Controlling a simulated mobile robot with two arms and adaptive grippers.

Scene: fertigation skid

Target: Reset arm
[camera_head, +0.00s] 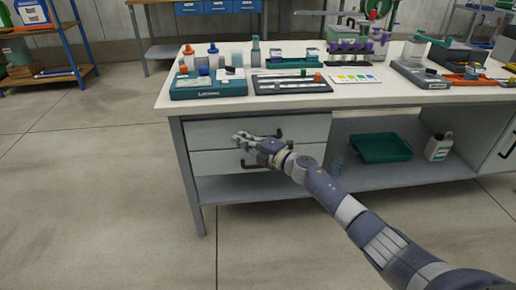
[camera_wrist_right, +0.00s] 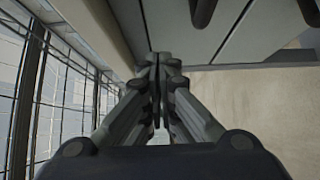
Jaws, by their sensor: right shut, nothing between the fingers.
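My right gripper (camera_head: 240,139) is in front of the drawers under the left part of the workbench, with its arm reaching in from the lower right. In the right wrist view the fingers of my right gripper (camera_wrist_right: 157,62) are together and hold nothing. The upper drawer (camera_head: 218,132) and the lower drawer (camera_head: 213,163) look closed, and dark handles show on both. The gripper covers part of the drawer fronts; whether it touches them I cannot tell. My left gripper is not in view.
The white workbench top (camera_head: 395,97) carries a teal device (camera_head: 208,84), a dark tray (camera_head: 292,84), bottles and tools. On its lower shelf (camera_head: 260,187) are a green tray (camera_head: 381,147) and a white jug (camera_head: 438,147). A shelf rack (camera_head: 45,70) stands at the left. The floor at the left is clear.

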